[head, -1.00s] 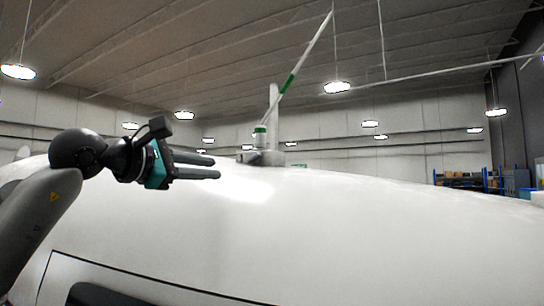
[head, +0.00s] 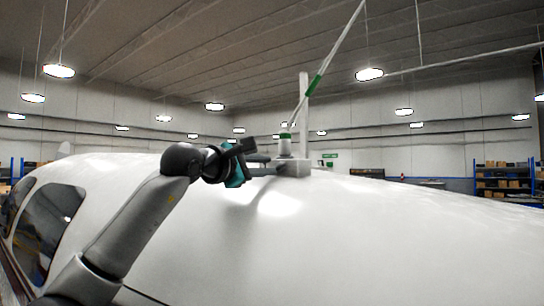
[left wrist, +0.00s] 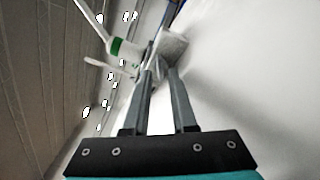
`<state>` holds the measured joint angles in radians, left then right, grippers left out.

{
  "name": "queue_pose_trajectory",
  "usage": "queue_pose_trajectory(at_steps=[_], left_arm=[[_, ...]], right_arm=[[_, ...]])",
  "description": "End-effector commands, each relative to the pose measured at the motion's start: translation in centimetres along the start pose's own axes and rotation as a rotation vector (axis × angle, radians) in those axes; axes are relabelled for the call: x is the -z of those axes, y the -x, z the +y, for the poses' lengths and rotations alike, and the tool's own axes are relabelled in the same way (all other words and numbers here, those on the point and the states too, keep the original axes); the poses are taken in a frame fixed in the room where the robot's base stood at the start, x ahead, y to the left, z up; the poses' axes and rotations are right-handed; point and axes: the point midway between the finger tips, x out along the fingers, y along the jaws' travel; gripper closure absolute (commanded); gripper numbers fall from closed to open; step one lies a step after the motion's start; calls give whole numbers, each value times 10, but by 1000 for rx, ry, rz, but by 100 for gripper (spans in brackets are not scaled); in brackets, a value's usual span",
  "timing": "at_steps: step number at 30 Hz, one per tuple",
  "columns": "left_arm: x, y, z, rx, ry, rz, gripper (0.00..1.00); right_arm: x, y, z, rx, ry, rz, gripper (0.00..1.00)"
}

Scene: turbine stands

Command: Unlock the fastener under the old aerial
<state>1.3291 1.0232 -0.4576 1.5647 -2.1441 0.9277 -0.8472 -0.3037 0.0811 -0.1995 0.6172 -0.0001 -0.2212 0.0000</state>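The old aerial (head: 318,82) is a slanted white rod with a green band. It rises from a white, green-topped cylinder (head: 285,148) on a grey base block (head: 292,167) on the white hull. A white upright post (head: 304,115) stands beside it. My left gripper (head: 274,164) is open, its fingertips close to the left side of the base. In the left wrist view, the gripper (left wrist: 161,72) has a gap between its fingers and points at the block (left wrist: 172,44). A thin white piece (left wrist: 110,66) sticks out below the cylinder; I cannot tell if it is the fastener or whether anything touches.
The curved white hull (head: 380,235) fills the lower view, with dark windows (head: 48,225) at the left. Shelves with boxes (head: 503,178) stand far off at the right.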

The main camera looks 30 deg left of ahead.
Motion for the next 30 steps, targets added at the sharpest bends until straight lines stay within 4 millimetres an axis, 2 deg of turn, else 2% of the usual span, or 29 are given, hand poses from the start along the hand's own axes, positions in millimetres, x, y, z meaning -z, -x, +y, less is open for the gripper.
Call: queue_pose_trajectory(at_steps=[1,6,17,24,30], left_arm=[[-2,-9,2,3,2,0,75],[-1,-24,1,1,0,0,75],[0,-29,-1,1,-1,0,75],[0,-29,-1,1,0,0,100],[0,-29,-1,1,0,0,100]], right_arm=[[2,7,0,1,0,2,22],[5,13,-1,2,0,6,22],[7,13,-2,2,0,10,22],[7,13,-1,2,0,10,22],[7,13,-1,2,0,10,22]])
